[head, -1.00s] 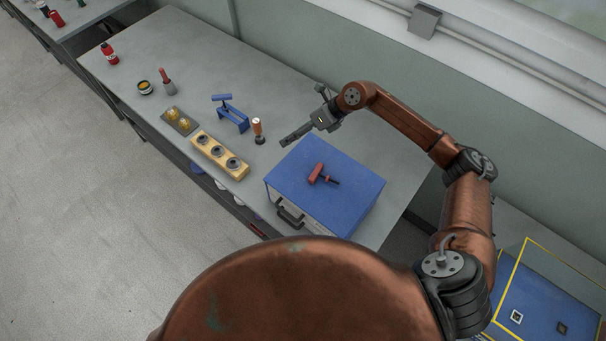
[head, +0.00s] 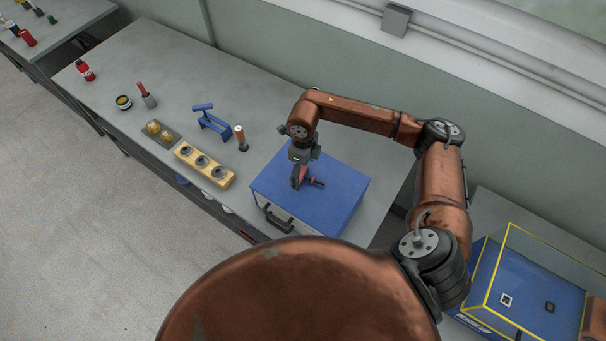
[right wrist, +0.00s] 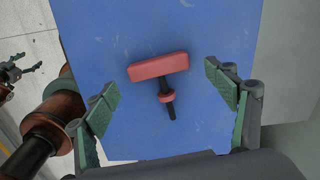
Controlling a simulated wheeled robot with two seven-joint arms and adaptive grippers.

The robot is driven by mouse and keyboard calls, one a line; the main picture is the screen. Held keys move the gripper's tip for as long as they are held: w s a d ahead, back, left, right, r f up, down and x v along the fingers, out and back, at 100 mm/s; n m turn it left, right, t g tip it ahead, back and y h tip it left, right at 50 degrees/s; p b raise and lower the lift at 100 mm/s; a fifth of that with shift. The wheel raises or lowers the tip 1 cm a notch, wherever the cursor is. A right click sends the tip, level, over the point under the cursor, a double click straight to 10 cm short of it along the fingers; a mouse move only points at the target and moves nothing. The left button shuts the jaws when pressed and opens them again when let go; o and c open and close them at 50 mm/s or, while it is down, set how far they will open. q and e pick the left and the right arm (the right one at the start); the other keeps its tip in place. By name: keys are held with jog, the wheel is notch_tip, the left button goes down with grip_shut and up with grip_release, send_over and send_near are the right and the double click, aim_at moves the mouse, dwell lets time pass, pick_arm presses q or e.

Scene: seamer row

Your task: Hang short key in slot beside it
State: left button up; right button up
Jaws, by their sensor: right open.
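A short red T-shaped key with a dark shaft and a red collar lies on the blue top of a box (head: 345,190); in the right wrist view the red key (right wrist: 158,67) shows whole. My right gripper (head: 298,182) points down over the key and partly hides it in the head view. In the right wrist view my right gripper (right wrist: 158,80) is open, one finger on each side of the key, apart from it. A blue stand (head: 214,123) with a blue bar at its top is on the bench; its slots are too small to make out. My left gripper (right wrist: 15,72) shows small at the left edge.
Left of the box on the grey bench (head: 250,95) are an orange-topped tool (head: 240,136), a wooden block with several rings (head: 204,166), a tray with yellow parts (head: 160,131), a small pot (head: 124,102) and a red bottle (head: 86,70). A yellow-edged blue case (head: 530,290) is at lower right.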

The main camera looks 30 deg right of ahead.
jog(key=shift+f, duration=0.9)
jog(key=shift+c, duration=0.2)
jog(key=c, duration=1.3)
jog(key=shift+r, duration=0.1)
jog(key=shift+c, duration=0.2)
